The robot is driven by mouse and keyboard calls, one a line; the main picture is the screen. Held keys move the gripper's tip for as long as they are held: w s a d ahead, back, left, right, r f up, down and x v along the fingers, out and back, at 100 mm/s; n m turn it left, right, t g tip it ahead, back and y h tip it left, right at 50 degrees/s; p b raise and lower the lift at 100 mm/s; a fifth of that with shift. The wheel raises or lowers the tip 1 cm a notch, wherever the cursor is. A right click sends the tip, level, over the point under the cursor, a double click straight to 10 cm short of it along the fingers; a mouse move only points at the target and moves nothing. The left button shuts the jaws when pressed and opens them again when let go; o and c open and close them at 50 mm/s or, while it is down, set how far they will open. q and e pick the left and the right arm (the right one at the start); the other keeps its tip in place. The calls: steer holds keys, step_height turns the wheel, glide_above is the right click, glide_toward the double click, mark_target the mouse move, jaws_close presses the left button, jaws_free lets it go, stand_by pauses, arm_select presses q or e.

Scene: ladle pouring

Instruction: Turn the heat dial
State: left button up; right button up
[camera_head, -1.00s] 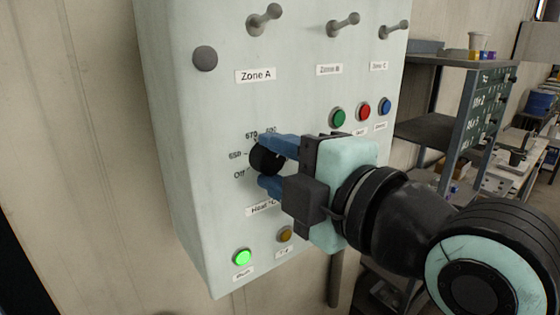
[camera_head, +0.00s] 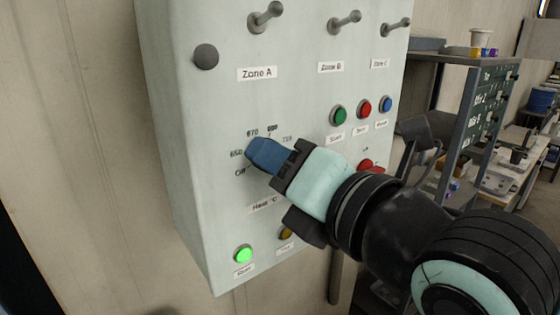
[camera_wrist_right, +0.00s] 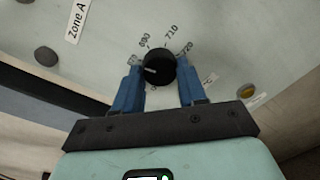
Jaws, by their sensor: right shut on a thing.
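The heat dial is a round black knob with a white pointer mark. In the right wrist view the dial (camera_wrist_right: 160,67) sits between the two blue fingers, with printed numbers such as 710 around it. My right gripper (camera_head: 256,152) is at the dial on the pale control panel (camera_head: 200,120), and its fingers hide the dial in the head view. The right gripper (camera_wrist_right: 158,78) is shut on the dial, one finger on each side. The Off, 650 and 670 marks show beside the fingers in the head view. My left gripper is not in view.
Above are toggle levers, including the Zone A lever (camera_head: 265,17). Green (camera_head: 339,116), red (camera_head: 364,108) and blue (camera_head: 386,104) buttons sit to the right. A lit green button (camera_head: 244,254) and an amber button (camera_head: 286,233) are below. A shelf unit (camera_head: 445,130) stands right of the panel.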

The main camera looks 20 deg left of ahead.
steer(key=shift+n, duration=1.1)
steer(key=o, duration=1.1)
steer(key=shift+c, duration=0.2)
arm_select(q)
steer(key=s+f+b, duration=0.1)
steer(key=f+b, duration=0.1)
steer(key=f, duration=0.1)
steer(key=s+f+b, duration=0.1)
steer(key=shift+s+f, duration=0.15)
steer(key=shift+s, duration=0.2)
arm_select(e)
steer(key=v, duration=1.3)
steer(key=shift+s, duration=0.25)
